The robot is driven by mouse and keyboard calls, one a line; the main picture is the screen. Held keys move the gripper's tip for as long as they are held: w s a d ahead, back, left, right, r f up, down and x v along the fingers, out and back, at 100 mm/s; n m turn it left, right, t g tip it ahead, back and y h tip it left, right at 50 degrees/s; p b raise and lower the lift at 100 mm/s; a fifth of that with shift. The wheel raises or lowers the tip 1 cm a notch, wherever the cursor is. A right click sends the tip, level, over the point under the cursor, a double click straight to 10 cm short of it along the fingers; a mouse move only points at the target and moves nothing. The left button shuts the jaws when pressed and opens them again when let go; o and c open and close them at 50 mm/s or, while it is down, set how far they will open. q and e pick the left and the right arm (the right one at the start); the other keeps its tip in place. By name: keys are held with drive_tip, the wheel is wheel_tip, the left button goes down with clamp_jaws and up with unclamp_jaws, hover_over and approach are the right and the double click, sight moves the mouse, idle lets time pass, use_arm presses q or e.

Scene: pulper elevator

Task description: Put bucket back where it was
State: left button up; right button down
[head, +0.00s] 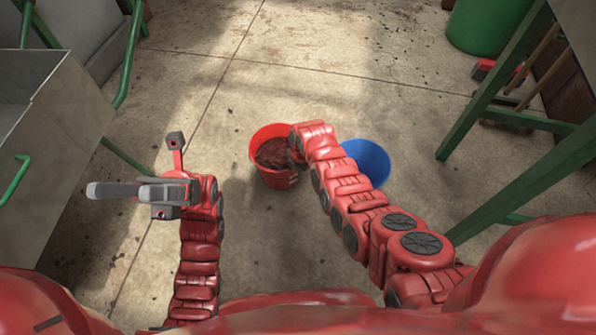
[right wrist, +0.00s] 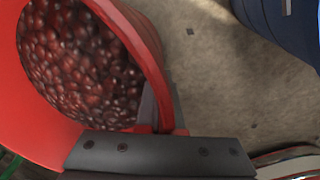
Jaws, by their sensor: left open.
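The red bucket (head: 257,143), holding dark red berries (head: 273,153), is upright in the middle of the head view. My right gripper (head: 294,156) is at its right rim. In the right wrist view the bucket (right wrist: 150,55) fills the left side, and the close-set fingers (right wrist: 164,110) straddle its wall, one inside and one outside, shut on it. Whether the bucket's base touches the floor is hard to tell. My left gripper (head: 128,191) is open and empty, left of the bucket and apart from it.
A blue bucket (head: 371,161) stands right of the red one, partly behind my right arm. A metal bin with green rails (head: 60,110) is at the left. A green-legged table (head: 490,95) and a green barrel (head: 487,25) are at the right. The floor ahead is clear.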

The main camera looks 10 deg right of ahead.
use_arm(q)
drive_tip(key=s+a+m+t+y, duration=0.1)
drive_tip(key=y, duration=0.1)
drive_tip(key=s+r+m+t+y, duration=0.1)
drive_tip(key=m+t+y, duration=0.1)
drive_tip(key=s+a+r+m+t+y, duration=0.1)
drive_tip(key=s+y, duration=0.1)
drive_tip(key=shift+s+a+r+m+t+y+b, duration=0.1)
drive_tip(key=shift+a+r+m+t+y+b, duration=0.05)
drive_tip(key=shift+a+m+t+y+b, duration=0.2)
use_arm(e)
drive_tip(key=shift+w+f, duration=0.1)
drive_tip(key=shift+f, duration=0.4)
drive_tip(key=c, duration=1.1)
unclamp_jaws()
use_arm(q)
drive_tip(key=shift+s, duration=0.1)
use_arm(e)
drive_tip(key=shift+o, duration=0.2)
drive_tip(key=shift+f, duration=0.1)
